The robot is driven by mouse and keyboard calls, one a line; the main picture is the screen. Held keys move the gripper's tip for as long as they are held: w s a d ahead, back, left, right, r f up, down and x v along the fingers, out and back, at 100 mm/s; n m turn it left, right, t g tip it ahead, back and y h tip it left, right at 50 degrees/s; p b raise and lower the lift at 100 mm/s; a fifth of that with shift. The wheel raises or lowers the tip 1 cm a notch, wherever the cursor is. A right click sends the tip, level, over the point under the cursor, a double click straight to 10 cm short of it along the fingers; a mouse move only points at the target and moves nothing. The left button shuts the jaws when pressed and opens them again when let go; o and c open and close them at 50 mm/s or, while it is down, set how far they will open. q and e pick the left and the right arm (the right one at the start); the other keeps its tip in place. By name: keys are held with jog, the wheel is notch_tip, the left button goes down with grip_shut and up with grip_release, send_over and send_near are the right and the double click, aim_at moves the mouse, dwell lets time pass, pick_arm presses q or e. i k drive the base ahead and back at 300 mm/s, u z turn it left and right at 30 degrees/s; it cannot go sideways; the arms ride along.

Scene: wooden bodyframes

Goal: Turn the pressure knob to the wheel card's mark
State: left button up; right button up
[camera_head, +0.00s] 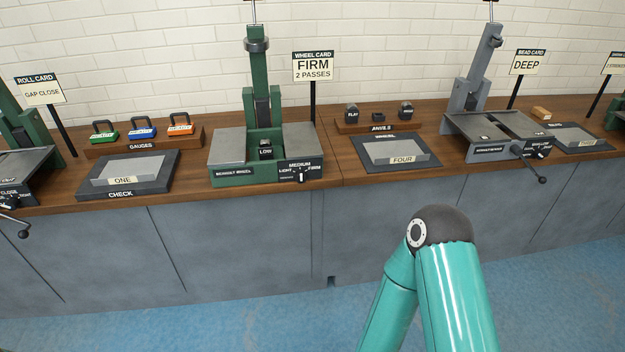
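The wheel card (313,66) stands on a black post behind the green wheel machine (262,150) and reads FIRM, 2 PASSES. The pressure knob (300,176) is on the right of that machine's front face. It is small and dark with a white pointer line that looks about upright, toward MEDIUM. LIGHT is to its left and FIRM to its right. An anvil marked LOW (265,150) sits in the machine's middle. Neither of my grippers is in view; only a teal link and dark elbow of one of my arms show at the lower right.
Left of the machine are a CHECK tray with panel ONE (123,181) and a rack of coloured gauges (143,135). Right are the anvils rack (379,124), panel FOUR (403,159) and a grey bead machine (500,135). The counter front (240,240) is clear.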

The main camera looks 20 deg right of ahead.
aim_at(301, 177)
jog(key=u, duration=0.45)
jog(key=i, duration=1.05)
jog(key=z, duration=0.4)
